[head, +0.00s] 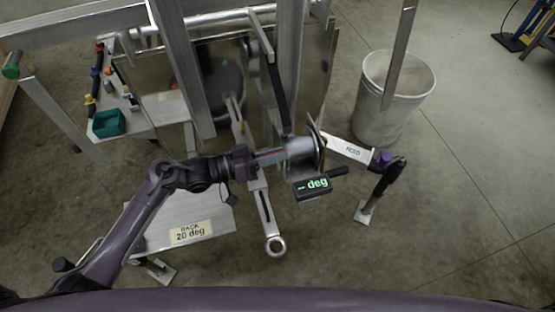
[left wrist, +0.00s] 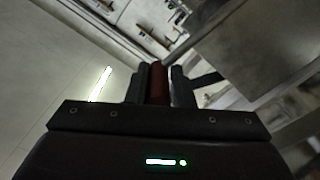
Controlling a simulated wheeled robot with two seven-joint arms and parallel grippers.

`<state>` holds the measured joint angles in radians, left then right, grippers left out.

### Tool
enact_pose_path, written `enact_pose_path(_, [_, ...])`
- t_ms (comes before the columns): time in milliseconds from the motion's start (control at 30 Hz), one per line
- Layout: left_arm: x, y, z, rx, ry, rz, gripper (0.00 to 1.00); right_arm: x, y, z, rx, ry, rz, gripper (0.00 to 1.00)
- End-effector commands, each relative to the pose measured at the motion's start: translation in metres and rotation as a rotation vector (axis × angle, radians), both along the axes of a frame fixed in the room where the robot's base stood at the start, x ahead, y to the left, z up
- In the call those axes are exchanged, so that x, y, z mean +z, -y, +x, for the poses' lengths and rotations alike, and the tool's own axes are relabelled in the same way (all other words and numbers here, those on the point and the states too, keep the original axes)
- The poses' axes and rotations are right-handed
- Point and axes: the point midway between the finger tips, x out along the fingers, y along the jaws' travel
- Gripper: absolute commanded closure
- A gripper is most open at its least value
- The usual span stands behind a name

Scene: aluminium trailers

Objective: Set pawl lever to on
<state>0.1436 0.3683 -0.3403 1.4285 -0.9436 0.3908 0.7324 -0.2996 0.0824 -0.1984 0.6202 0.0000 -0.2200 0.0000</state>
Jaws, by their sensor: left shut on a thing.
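My left gripper (head: 258,158) reaches in from the left to the winch (head: 300,150) and is shut. In the left wrist view a red cylindrical grip (left wrist: 158,82) sits between the two dark fingers (left wrist: 158,90). In the head view a small red part (head: 268,153) shows at the fingertips, beside the grey winch drum. I take this red grip to be the pawl lever; its pivot and the pawl are hidden. I cannot read an on or off position. My right gripper is not in view.
A display reading "-- deg" (head: 313,187) and a pale crank arm (head: 348,150) are by the winch. A white bucket (head: 395,110) stands at right. A side table (head: 140,122) holds a teal bin (head: 108,123). A plate reads "BACK 20 deg" (head: 188,232).

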Motion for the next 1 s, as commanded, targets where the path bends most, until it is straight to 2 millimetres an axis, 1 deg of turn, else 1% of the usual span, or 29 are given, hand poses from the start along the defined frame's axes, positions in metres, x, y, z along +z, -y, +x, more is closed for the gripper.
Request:
enact_pose_path(33, [0.000, 0.000, 0.002, -0.007, -0.049, -0.014, 1.00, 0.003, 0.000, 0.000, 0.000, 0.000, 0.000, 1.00])
enact_pose_path(200, [-0.002, -0.004, 0.015, -0.008, -0.177, -0.055, 1.00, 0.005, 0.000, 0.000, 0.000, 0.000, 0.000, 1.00])
enact_pose_path(433, [-0.005, -0.008, 0.027, -0.008, -0.304, -0.098, 1.00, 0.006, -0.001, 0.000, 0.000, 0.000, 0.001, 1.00])
enact_pose_path(700, [-0.007, -0.010, 0.033, -0.009, -0.375, -0.121, 1.00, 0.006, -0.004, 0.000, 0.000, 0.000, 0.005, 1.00])
enact_pose_path(1000, [-0.007, -0.010, 0.035, -0.009, -0.389, -0.124, 1.00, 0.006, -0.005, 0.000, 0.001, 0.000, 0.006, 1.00])
